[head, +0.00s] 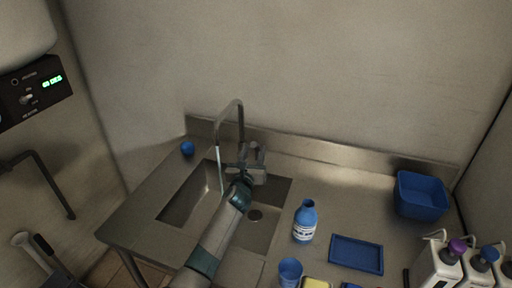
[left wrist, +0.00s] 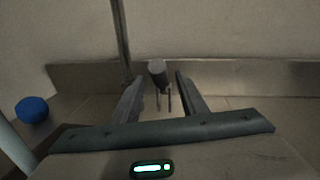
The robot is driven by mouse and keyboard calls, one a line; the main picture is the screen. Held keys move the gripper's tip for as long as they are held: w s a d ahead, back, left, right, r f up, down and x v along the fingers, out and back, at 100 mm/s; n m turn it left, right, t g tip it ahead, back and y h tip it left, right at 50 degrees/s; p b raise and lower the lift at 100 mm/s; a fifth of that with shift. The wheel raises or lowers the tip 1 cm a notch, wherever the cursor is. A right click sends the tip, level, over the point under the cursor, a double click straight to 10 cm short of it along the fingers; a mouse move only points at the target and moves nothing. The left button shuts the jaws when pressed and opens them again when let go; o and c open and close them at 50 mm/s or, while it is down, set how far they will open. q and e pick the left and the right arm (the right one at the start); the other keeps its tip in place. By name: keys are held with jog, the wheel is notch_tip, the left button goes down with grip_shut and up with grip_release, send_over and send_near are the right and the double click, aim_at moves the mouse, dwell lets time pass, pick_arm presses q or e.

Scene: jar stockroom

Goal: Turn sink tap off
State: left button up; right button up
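The sink tap (head: 240,112) is a tall metal arch at the back of the steel sink (head: 186,203). A thin pale streak below its spout looks like running water. My left gripper (head: 251,158) is at the tap's base, over the back of the basin. In the left wrist view, its two fingers (left wrist: 160,98) are apart, with a short grey cylindrical knob (left wrist: 157,70), apparently the tap's handle, showing between and beyond them. I cannot tell whether either finger touches it. The tap's upright (left wrist: 121,40) stands just left of the fingers. My right gripper is not in view.
A blue ball (head: 187,148) lies left of the tap. Right of the sink are a blue bottle (head: 305,221), a blue cup (head: 290,272), a blue tray (head: 357,254) and a blue tub (head: 422,196). White dispensers (head: 438,268) stand at the front right. The wall rises close behind the counter.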

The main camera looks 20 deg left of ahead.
pick_arm(q)
jog(key=shift+w+a, duration=0.1)
jog(key=shift+w, duration=1.5)
grip_shut()
